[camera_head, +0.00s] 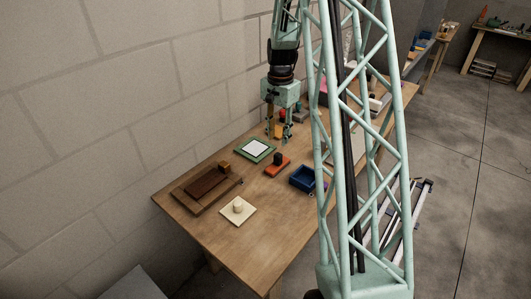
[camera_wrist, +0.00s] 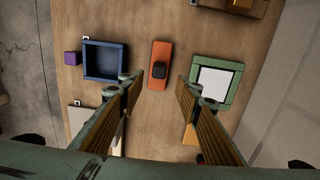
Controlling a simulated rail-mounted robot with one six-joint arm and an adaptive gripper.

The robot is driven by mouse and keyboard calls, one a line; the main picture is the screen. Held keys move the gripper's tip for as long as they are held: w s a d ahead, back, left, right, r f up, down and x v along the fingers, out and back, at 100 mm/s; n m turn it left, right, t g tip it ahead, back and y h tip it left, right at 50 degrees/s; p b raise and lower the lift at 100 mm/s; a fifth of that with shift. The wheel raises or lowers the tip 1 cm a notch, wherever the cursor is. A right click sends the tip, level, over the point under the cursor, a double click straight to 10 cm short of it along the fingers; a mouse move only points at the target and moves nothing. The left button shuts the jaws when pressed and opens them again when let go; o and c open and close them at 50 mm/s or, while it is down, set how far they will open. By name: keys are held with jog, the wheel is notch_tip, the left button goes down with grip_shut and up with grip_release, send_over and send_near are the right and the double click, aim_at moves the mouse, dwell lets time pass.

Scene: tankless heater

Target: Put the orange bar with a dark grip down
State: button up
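The orange bar with a dark grip (camera_head: 274,170) lies flat on the wooden table, between the green-framed pad and the blue tray. The bar lies ahead of the fingertips and is not held.
A green-framed white pad (camera_wrist: 213,82) and a blue open tray (camera_wrist: 104,60) flank the bar. A purple cube (camera_wrist: 72,58) sits beside the tray. A brown tray (camera_head: 195,205) and a cream plate with a knob (camera_head: 238,211) lie nearer.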

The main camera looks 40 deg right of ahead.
jog(key=s+a+r+n+t, duration=0.1)
jog(key=s+a+r+n, duration=0.25)
jog(key=a+r, duration=0.8)
jog(key=s+a+r+n+t, duration=0.1)
jog(key=s+a+r+n, duration=0.3)
jog(key=a+r, duration=0.7)
jog(key=s+a+r+n, duration=0.2)
jog(key=s+a+r, duration=0.5)
jog(key=s, duration=0.3)
jog(key=s+a+r+n+t, duration=0.1)
jog(key=s+a+n, duration=0.2)
jog(key=s, duration=0.7)
jog(key=s+a+r+n+t, duration=0.1)
jog(key=s+a+n, duration=0.2)
jog(key=s+a, duration=0.3)
jog(key=shift+s+a+b, duration=0.35)
jog(key=shift+s, duration=1.7)
